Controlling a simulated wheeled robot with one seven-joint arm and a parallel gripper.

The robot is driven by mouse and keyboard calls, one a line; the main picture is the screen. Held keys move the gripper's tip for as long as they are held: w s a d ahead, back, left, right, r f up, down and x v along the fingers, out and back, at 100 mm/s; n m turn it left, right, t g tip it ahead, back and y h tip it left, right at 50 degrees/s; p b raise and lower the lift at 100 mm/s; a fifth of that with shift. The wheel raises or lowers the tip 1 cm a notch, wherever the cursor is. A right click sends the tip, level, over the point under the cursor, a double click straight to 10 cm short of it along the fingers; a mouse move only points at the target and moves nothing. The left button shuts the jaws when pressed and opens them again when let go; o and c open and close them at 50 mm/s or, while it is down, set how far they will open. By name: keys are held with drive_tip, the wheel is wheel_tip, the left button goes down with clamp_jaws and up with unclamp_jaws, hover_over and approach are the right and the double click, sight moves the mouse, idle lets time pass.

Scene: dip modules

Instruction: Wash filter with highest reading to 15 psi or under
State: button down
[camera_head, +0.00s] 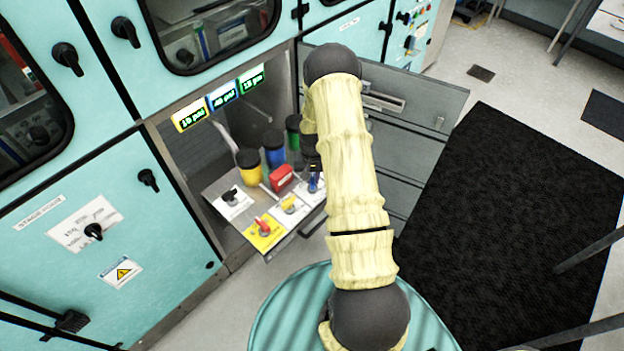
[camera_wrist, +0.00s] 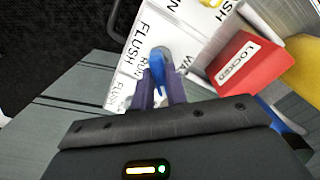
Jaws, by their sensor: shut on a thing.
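Three lit readouts hang in the open bay: yellow-framed (camera_head: 190,114), blue-framed (camera_head: 222,93) and green-framed (camera_head: 252,78). Their digits are small; the blue one seems to read in the 40s, the other two in the teens. Below stand a yellow filter (camera_head: 249,163), a blue filter (camera_head: 274,150) and a green filter (camera_head: 293,130), the green partly hidden by my arm. My gripper (camera_wrist: 159,80) is shut on a blue valve handle (camera_wrist: 161,57), its purple fingers either side. The plate around it reads FLUSH and RUN. The handle also shows in the head view (camera_head: 315,185).
A red block marked LOCKED (camera_wrist: 245,66) stands close beside my fingers. A red handle on a yellow plate (camera_head: 264,240), another handle (camera_head: 290,206) and a black knob (camera_head: 230,196) share the panel.

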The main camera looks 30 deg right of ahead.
sight(312, 179)
drive_tip(key=n, duration=0.4)
drive_tip(key=shift+d+n+b, duration=0.1)
drive_tip(key=shift+n+b, duration=0.2)
drive_tip(key=shift+b, duration=0.1)
drive_tip(key=n, duration=0.5)
drive_tip(key=shift+w, duration=0.1)
drive_tip(key=c, duration=1.4)
unclamp_jaws()
wheel_tip(312, 179, up, 17)
drive_tip(key=b, duration=0.1)
drive_tip(key=shift+r+b, duration=0.2)
drive_tip(key=shift+b, duration=0.1)
